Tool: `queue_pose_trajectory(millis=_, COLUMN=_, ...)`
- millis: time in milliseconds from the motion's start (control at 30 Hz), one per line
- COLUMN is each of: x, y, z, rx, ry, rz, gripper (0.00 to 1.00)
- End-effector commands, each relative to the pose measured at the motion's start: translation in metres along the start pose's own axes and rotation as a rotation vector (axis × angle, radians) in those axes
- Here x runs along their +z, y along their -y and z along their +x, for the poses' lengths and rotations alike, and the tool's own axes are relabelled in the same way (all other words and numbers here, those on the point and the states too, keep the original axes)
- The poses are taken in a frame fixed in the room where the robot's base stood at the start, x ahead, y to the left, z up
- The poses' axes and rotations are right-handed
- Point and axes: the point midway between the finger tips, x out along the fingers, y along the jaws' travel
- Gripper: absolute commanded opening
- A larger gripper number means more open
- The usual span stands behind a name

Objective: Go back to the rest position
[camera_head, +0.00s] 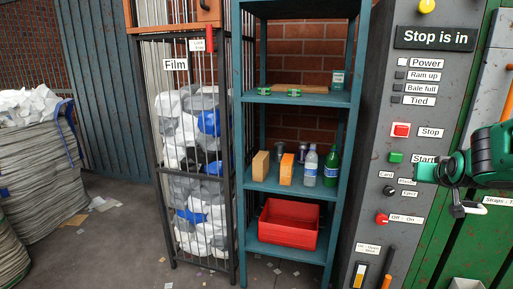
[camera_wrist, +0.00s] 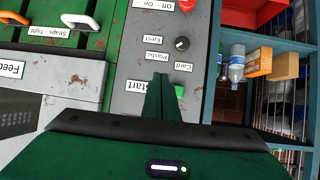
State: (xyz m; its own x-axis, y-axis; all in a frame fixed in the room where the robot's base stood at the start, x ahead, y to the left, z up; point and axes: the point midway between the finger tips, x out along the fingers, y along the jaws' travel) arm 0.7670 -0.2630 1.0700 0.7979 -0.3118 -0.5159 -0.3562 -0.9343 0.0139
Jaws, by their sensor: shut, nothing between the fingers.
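My gripper (camera_head: 426,173) is at the right of the camera_head view, in front of the grey control panel (camera_head: 371,150). Its fingertips sit just right of and below the green Start button (camera_head: 395,157). In the camera_wrist view the fingers (camera_wrist: 164,98) are shut with nothing held. They are seen over the panel, beside the green button (camera_wrist: 180,91) and the Start label (camera_wrist: 134,86). I cannot tell whether they touch the panel.
The panel carries a red Stop button (camera_head: 401,130), a selector knob (camera_head: 389,190) and a red Off-On knob (camera_head: 382,219). A teal shelf (camera_head: 300,98) holds boxes, bottles and a red crate (camera_head: 288,225). A Film cage (camera_head: 234,150) stands left of it.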

Motion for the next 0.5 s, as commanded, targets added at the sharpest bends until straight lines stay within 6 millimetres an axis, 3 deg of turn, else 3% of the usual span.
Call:
queue_pose_trajectory(millis=267, x=0.121, y=-0.032, z=-0.087, rx=0.056, ry=0.434, rz=0.059, gripper=0.0)
queue_pose_trajectory(millis=500, x=0.215, y=-0.042, z=-0.185, rx=0.079, ry=0.797, rz=0.133, gripper=0.0)
